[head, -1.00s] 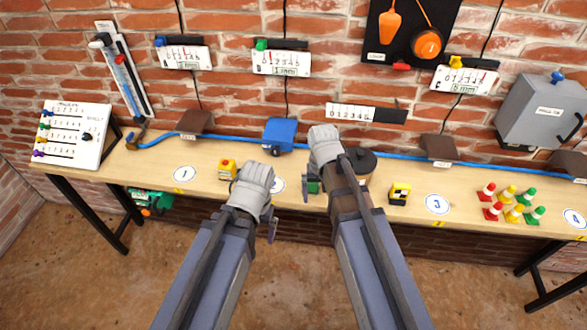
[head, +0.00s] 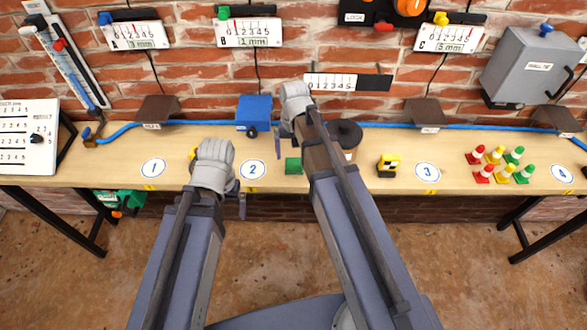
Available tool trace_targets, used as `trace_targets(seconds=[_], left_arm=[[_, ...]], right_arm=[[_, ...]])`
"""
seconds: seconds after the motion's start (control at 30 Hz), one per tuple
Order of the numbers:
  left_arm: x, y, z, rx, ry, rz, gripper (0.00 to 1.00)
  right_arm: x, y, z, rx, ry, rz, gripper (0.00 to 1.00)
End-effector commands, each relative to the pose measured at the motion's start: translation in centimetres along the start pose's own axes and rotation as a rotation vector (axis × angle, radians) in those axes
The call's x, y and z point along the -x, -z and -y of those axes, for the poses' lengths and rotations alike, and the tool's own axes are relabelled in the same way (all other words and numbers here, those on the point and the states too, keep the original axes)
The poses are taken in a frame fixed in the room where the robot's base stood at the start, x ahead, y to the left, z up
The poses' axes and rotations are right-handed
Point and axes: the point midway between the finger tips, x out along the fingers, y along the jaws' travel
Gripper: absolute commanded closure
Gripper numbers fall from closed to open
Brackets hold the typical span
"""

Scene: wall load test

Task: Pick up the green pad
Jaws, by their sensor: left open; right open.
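A small green pad (head: 293,165) lies on the wooden bench (head: 370,195), just right of the number 2 disc (head: 252,169). My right gripper (head: 291,148) is open and empty, just behind and above the pad in the picture. One dark finger shows at its left; the other is mostly hidden by my arm. I cannot tell its height above the bench. My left gripper (head: 228,203) is open and empty at the bench's front edge, left of the disc and apart from the pad.
A yellow object (head: 192,154) is mostly hidden behind my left gripper. A dark round spool (head: 345,134) stands close right of my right gripper. A yellow-black block (head: 388,165) and several small cones (head: 496,165) stand further right. A blue box (head: 254,111) is behind.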

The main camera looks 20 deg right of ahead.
Motion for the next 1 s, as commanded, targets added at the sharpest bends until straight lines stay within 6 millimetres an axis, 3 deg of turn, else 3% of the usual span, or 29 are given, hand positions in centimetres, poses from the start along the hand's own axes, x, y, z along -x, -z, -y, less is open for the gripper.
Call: trace_targets(seconds=[0.23,0.6,0.9,1.0], left_arm=[[-0.8,0.1,-0.1,0.0,0.0,0.0,0.0],[-5.0,0.3,-0.5,0.0,0.0,0.0,0.0],[-5.0,0.3,-0.5,0.0,0.0,0.0,0.0],[-5.0,0.3,-0.5,0.0,0.0,0.0,0.0]], right_arm=[[-0.8,-0.1,0.0,0.001,0.0,0.0,0.0],[-5.0,-0.3,0.0,0.001,0.0,0.0,0.0],[-5.1,-0.3,0.0,0.0,0.0,0.0,0.0],[-5.1,-0.3,0.0,0.0,0.0,0.0,0.09]])
